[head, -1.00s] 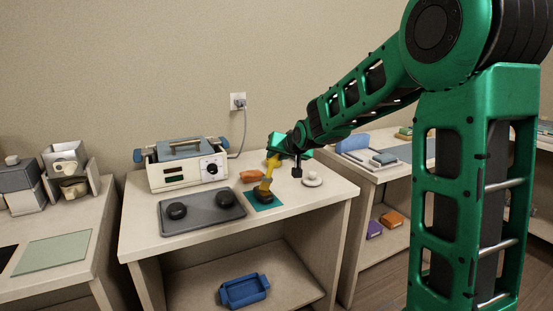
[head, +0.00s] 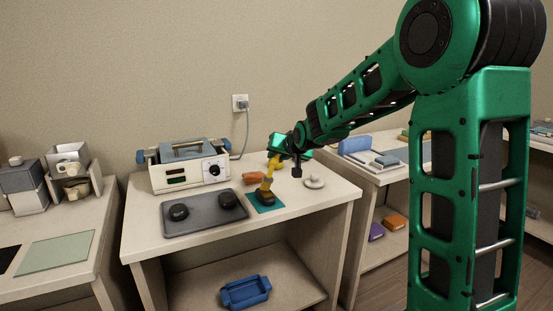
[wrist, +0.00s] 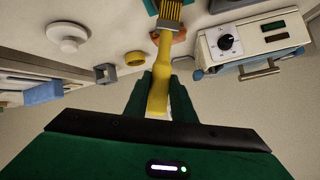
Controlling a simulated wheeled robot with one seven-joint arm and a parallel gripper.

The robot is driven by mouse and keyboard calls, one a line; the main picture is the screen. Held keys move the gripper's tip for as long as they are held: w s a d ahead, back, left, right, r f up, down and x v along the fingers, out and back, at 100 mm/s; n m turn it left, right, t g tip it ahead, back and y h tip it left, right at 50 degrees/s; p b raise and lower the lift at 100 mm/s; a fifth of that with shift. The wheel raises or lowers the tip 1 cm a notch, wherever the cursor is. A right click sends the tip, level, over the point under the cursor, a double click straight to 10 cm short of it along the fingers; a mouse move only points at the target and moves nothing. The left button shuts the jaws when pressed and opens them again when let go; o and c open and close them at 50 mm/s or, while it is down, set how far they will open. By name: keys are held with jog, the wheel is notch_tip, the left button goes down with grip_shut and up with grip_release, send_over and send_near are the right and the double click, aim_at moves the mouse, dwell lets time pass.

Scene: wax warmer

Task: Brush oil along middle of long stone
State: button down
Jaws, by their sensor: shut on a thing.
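My gripper (head: 277,157) is shut on a yellow-handled brush (head: 267,183), which hangs down at a slight tilt. In the wrist view the brush handle (wrist: 162,75) lies between my gripper's fingers (wrist: 160,90), with a grey ferrule and tan bristles at its far end. The bristle end is over a teal mat (head: 278,207) on the table. A dark shape shows at the brush's lower end; I cannot tell stone from bristles there. I cannot make out a long stone clearly.
A wax warmer (head: 190,170) with a dial stands behind the tray. An orange object (head: 252,177) lies behind the mat. A white round piece (head: 314,182) sits to the right. A blue tray (head: 245,291) is on the lower shelf. The table's front edge is clear.

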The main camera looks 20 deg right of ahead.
jog(key=shift+w, duration=0.1)
jog(key=shift+w, duration=0.65)
jog(key=shift+w+a, duration=0.1)
jog(key=shift+w, duration=0.6)
jog(key=shift+w, duration=0.5)
jog(key=shift+s, duration=0.1)
